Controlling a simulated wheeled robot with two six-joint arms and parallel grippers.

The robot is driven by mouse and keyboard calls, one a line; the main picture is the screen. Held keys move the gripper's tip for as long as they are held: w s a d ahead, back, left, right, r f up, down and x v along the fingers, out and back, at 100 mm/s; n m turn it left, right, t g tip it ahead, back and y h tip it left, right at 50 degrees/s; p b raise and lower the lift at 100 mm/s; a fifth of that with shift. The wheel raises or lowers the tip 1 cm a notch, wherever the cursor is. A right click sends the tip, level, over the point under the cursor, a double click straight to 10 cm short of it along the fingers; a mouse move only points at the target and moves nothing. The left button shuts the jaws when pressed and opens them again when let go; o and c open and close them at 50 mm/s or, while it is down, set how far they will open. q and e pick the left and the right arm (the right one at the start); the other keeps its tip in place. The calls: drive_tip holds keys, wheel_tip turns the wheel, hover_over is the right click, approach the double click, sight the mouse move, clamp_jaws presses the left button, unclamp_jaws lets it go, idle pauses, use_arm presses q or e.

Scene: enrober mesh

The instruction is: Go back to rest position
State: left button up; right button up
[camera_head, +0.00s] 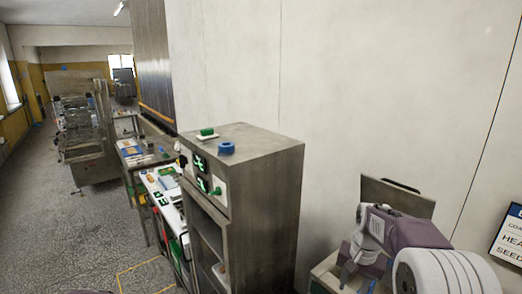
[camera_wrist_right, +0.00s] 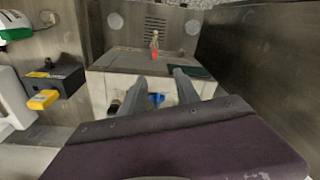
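My right gripper (camera_head: 358,272) shows at the lower right of the head view, on a purple and white arm in front of the pale wall. In the right wrist view its two grey fingers (camera_wrist_right: 160,78) stand apart with a clear gap and nothing held between them. A small blue object (camera_wrist_right: 156,99) shows in the gap, beyond the fingers. My left gripper cannot be made out in the head view.
A steel cabinet (camera_head: 265,205) with a green item (camera_head: 207,133) and a blue ring (camera_head: 226,148) on top stands mid-view. Cluttered benches (camera_head: 140,155) run behind it. Floor (camera_head: 95,225) at left is open. A yellow-handled box (camera_wrist_right: 60,85) is on the wall in the wrist view.

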drive_tip(key=s+a+f+n+b, duration=0.1)
drive_tip(key=s+a+f+n, duration=0.2)
drive_tip(key=s+f, duration=0.3)
drive_tip(key=s+a+f+n+b, duration=0.2)
drive_tip(key=s+f, duration=0.4)
drive_tip(key=s, duration=0.6)
drive_tip(key=shift+s+a+n, duration=0.15)
drive_tip(key=shift+a+n, duration=0.35)
drive_tip(key=shift+a, duration=0.6)
